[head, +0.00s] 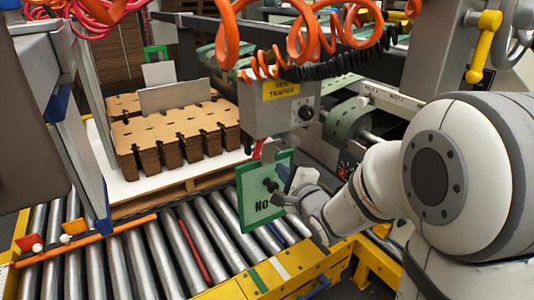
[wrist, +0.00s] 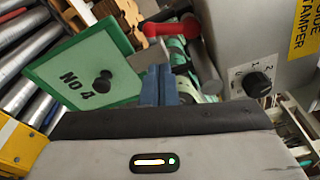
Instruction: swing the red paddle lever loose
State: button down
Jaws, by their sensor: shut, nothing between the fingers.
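The red paddle lever (wrist: 172,27) shows in the wrist view near the top, just beyond my fingertips, with a rounded red bar. In the head view a small red part of it (head: 258,149) hangs under the grey control box, above the green-framed board. My gripper (wrist: 158,82) shows in the wrist view as blue fingers closed together with nothing between them. The fingertips look apart from the lever. In the head view my gripper (head: 283,178) is in front of the board, below and to the right of the lever, and partly hides the board.
The green board marked "No 4" (wrist: 70,62) with a black knob (wrist: 103,81) is left of my fingers. The grey control box (head: 278,106) with a dial (wrist: 257,84) is close on the right. Rollers (head: 160,255) and a cardboard stack (head: 180,135) lie to the left.

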jog(key=b+x, duration=0.1)
jog(key=x, duration=0.8)
jog(key=shift+w+a+m+b, duration=0.2)
jog(key=shift+w+m+b, duration=0.1)
jog(key=shift+w+b, duration=0.1)
